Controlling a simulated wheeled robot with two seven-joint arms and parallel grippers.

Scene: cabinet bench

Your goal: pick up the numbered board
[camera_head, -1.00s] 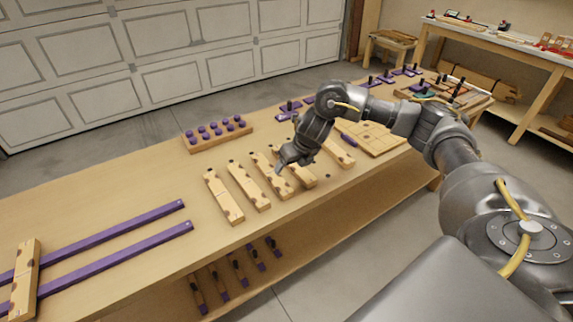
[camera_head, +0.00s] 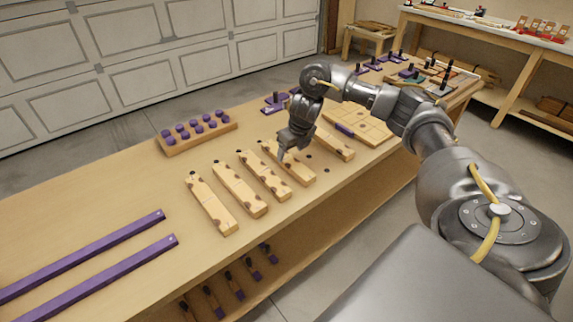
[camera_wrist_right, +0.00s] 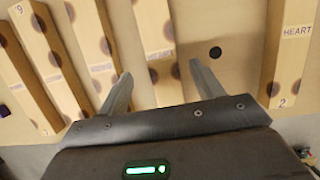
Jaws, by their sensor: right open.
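Several long wooden boards with dark round spots lie in a row on the bench. My right gripper (camera_head: 281,152) points down over one board (camera_head: 298,170), the second from the right in the head view. In the right wrist view the open fingers (camera_wrist_right: 160,75) straddle that board (camera_wrist_right: 157,40), which carries a small word label, too blurred to read. I cannot tell whether the fingers touch it. The board on the right (camera_wrist_right: 291,50) reads "HEART" and "2". A board at the left (camera_wrist_right: 42,60) shows a digit like 9. My left gripper is not in view.
A wooden block with purple pegs (camera_head: 198,132) stands behind the boards. Two purple rails (camera_head: 95,280) lie at the left. A flat wooden panel (camera_head: 362,124) and peg fixtures lie to the right. Neighbouring boards stand close on the left; a dark hole (camera_wrist_right: 215,53) shows in the bench.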

